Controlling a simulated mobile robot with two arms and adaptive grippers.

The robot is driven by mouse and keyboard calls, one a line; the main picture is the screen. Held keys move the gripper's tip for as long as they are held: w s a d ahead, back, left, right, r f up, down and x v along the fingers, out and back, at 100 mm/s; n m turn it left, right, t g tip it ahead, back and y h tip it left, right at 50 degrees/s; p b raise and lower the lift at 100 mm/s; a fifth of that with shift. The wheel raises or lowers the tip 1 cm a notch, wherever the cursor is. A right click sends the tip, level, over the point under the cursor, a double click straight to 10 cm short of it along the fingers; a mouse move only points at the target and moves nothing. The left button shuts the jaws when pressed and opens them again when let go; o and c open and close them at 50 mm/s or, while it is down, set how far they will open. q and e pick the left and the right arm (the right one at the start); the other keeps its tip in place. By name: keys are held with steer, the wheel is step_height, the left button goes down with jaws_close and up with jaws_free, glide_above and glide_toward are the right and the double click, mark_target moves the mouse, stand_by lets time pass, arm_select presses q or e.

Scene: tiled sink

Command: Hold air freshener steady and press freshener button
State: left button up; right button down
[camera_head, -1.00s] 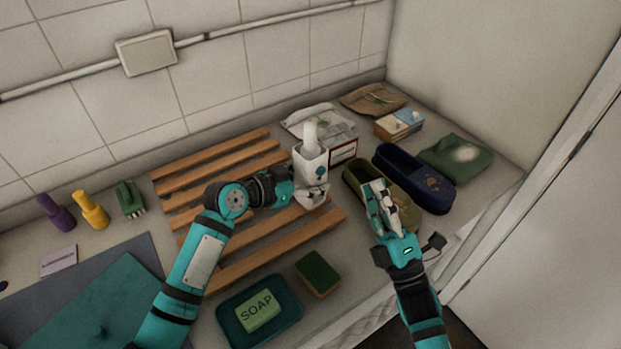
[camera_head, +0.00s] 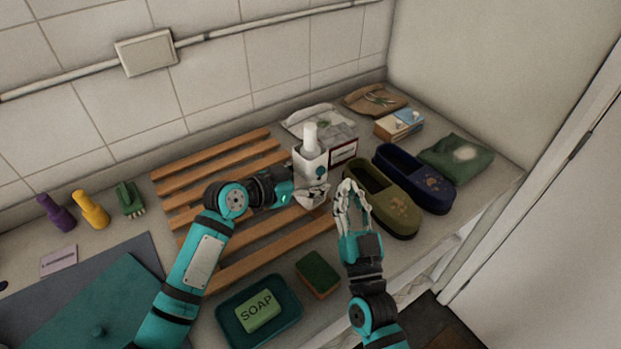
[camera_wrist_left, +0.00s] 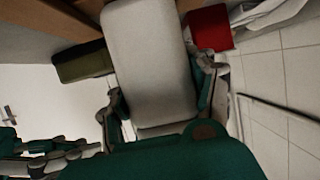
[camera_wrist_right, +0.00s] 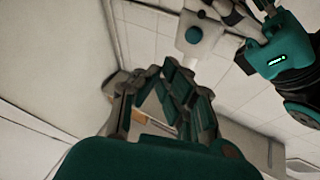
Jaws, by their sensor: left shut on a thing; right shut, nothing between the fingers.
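The air freshener (camera_head: 311,162) is a white upright dispenser with a teal dot on its front and a pale top. It stands near the back right end of the wooden slatted rack. My left gripper (camera_head: 310,194) is shut on its lower body; in the left wrist view the white body (camera_wrist_left: 150,50) fills the space between the fingers. My right gripper (camera_head: 349,189) is shut and empty, to the right of and in front of the freshener, apart from it and lower than its top. The right wrist view shows the freshener (camera_wrist_right: 194,50) beyond the fingers.
An olive slipper (camera_head: 388,204) lies right beside my right gripper, with a navy slipper (camera_head: 420,180) beyond. A red-edged box (camera_head: 344,153) stands close behind the freshener. A sponge (camera_head: 318,272) and soap dish (camera_head: 286,318) lie in front. The slatted rack (camera_head: 215,174) extends left.

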mark_target(328, 156)
steer(key=shift+w+a, duration=1.4)
steer(key=shift+w, duration=0.3)
steer(key=shift+w+a, duration=0.25)
steer(key=shift+w, duration=0.1)
stand_by(0.5)
steer(key=shift+s+d, duration=0.3)
steer(key=shift+s, duration=0.1)
steer(key=s+d, duration=0.3)
steer(key=s, duration=0.1)
steer(key=shift+s+d, duration=0.3)
steer(key=shift+d, duration=0.1)
